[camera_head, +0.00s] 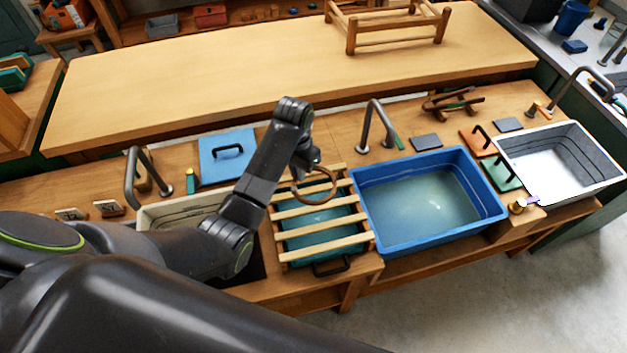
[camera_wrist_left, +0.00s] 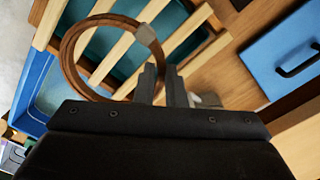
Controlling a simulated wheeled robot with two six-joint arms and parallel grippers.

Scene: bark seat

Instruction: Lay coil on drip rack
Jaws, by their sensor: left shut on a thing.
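The coil (camera_head: 335,186) is a brown ring with a pale grey band, seen more closely in the left wrist view (camera_wrist_left: 67,62). My left gripper (camera_head: 300,172) is shut on the coil's edge; its fingers show beside the ring in the left wrist view (camera_wrist_left: 164,75). The drip rack (camera_head: 322,249) is a row of pale wooden slats over a teal basin, and its slats show behind the coil in the left wrist view (camera_wrist_left: 128,46). The coil is over the rack's far part; whether it touches the slats cannot be told. My right gripper is not in view.
A blue tub of water (camera_head: 440,245) stands right of the rack. A blue lidded panel (camera_head: 215,168) lies behind left, and a tap (camera_head: 376,125) stands behind right. A white sink (camera_head: 560,165) is at far right. My left arm hides part of the left basin.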

